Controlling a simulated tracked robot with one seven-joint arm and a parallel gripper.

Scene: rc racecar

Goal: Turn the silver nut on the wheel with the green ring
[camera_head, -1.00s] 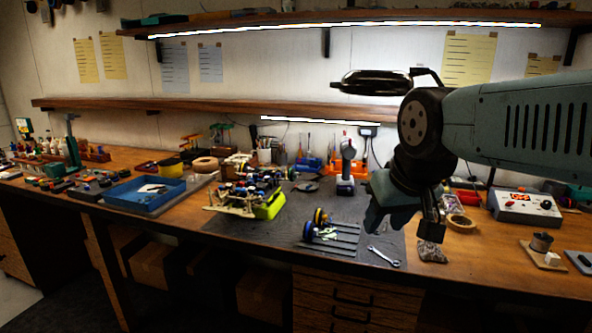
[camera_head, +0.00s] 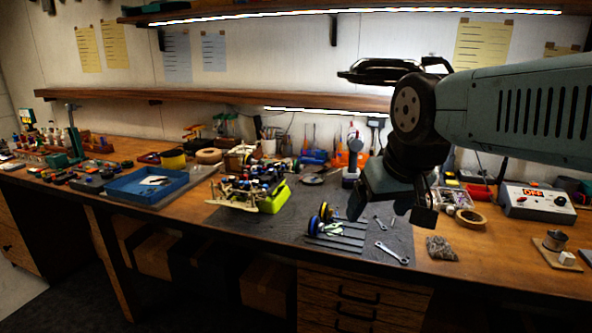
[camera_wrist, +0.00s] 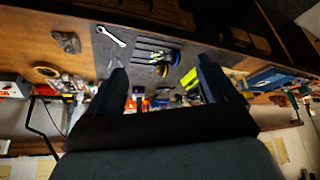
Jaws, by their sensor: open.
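A small group of wheels (camera_head: 326,212) stands on a dark slatted rack (camera_head: 345,240) on the grey mat. I make out yellow and blue rings and a green patch, but cannot tell which wheel has the green ring. The silver nut is too small to make out. The wheels also show between my fingers in the wrist view (camera_wrist: 162,69). My gripper (camera_head: 390,210) is open and empty, held above the mat to the right of the wheels, apart from them.
A silver wrench (camera_head: 392,253) lies on the mat right of the rack. A car chassis (camera_head: 238,193) with a yellow-green part (camera_head: 273,200) stands left. A grey stone (camera_head: 440,248) and a tape roll (camera_head: 470,218) lie right. A shelf (camera_head: 200,98) runs above the bench.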

